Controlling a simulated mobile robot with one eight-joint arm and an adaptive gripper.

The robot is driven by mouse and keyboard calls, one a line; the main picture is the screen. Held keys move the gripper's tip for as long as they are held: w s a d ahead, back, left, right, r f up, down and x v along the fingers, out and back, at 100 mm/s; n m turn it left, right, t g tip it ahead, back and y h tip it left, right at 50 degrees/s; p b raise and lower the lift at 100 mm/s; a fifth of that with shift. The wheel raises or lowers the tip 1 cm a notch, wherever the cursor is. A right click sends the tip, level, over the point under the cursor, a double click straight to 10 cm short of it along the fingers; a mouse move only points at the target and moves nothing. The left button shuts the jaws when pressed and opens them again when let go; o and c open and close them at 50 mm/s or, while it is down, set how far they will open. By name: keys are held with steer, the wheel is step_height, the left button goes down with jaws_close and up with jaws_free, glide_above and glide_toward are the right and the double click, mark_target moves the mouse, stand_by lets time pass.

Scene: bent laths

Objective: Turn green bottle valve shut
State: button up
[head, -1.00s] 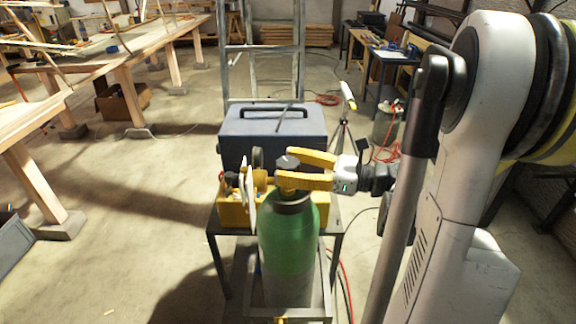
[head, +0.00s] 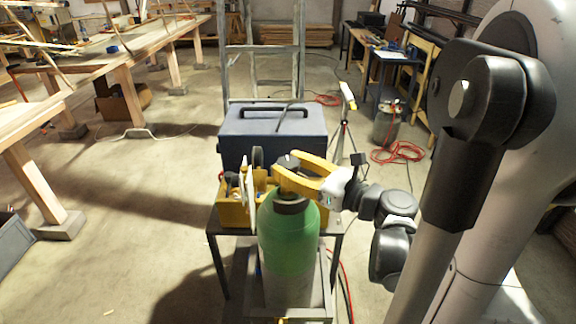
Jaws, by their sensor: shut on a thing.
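The green bottle (head: 289,244) stands upright in a metal frame in the head view, its lower part grey. My gripper (head: 288,171) has yellow fingers that come in from the right and close around the valve, one on the far side and one on the near side. The fingers hide part of the valve and the bottle's neck.
A dark blue-grey case (head: 273,131) with a handle stands just behind the bottle on a metal cart. A yellow toolbox (head: 236,212) with tools is close on the left.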

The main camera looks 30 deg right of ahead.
steer(key=m+h, duration=0.2)
steer(key=h, duration=0.1)
steer(key=m+t+h, duration=0.1)
steer(key=h, duration=0.1)
steer(key=shift+a+m+h, duration=0.2)
steer(key=shift+m+h, duration=0.2)
steer(key=m+h, duration=0.3)
steer(key=h, duration=0.2)
steer(key=shift+w+g, duration=0.15)
steer(key=shift+g, duration=0.25)
steer(key=m+g+h, duration=0.1)
steer(key=m+h, duration=0.1)
steer(key=h, duration=0.1)
steer(key=m+g+h+b, duration=0.1)
steer(key=m+g+h, duration=0.1)
steer(key=m+h, duration=0.1)
steer(key=shift+d+r+h, duration=0.1)
steer(key=shift+h, duration=0.2)
steer(key=shift+g, duration=0.4)
steer(key=o, duration=1.2)
steer(key=shift+d, duration=0.1)
steer(key=shift+v, duration=3.85)
steer(key=shift+o, duration=0.2)
